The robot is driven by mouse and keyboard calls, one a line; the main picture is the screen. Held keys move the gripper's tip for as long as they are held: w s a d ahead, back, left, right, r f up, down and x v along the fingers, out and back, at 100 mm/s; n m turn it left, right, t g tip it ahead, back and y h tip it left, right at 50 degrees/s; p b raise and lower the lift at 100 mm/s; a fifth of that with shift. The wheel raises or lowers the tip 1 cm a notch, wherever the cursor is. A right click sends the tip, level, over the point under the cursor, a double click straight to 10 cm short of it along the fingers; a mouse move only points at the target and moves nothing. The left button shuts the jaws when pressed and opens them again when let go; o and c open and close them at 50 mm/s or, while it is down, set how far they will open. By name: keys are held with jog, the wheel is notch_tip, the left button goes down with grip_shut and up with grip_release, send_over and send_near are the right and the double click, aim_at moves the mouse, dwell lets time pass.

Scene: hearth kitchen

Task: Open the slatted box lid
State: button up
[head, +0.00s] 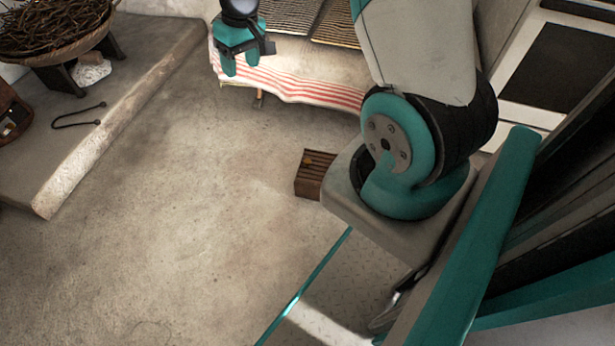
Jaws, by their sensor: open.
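A small dark brown slatted box (309,187) sits on the floor near the middle of the head view, beside my arm's base. Its slatted top (318,160) looks closed, with a small orange-brown spot on it; any hinge is too small to make out. My base may hide part of its right side. My gripper (241,62) is at the top of the view, in front of the cloth-covered table, well above and left of the box in the picture. Its teal fingers are apart, with nothing seen between them.
A table with a red-striped cloth (290,80) bears slatted racks (338,22) behind my gripper. A raised stone ledge (140,75) at left holds a basket of twigs (50,25) and a dark hooked rod (75,118). The floor (180,220) between is clear.

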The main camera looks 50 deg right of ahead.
jog(key=d+f+m+b, duration=0.1)
jog(key=d+f+b, duration=0.3)
jog(key=f, duration=0.5)
jog(key=d+f+m+b, duration=0.1)
jog(key=d+f+b, duration=0.1)
jog(key=d+f, duration=0.5)
jog(key=m+g+h+b, duration=0.1)
jog(key=b, duration=0.6)
send_near(307, 161)
notch_tip(307, 161, down, 9)
jog(key=b, duration=0.8)
jog(key=shift+f, duration=0.15)
jog(key=shift+c, duration=0.2)
grip_shut()
jog(key=shift+w+a, duration=0.1)
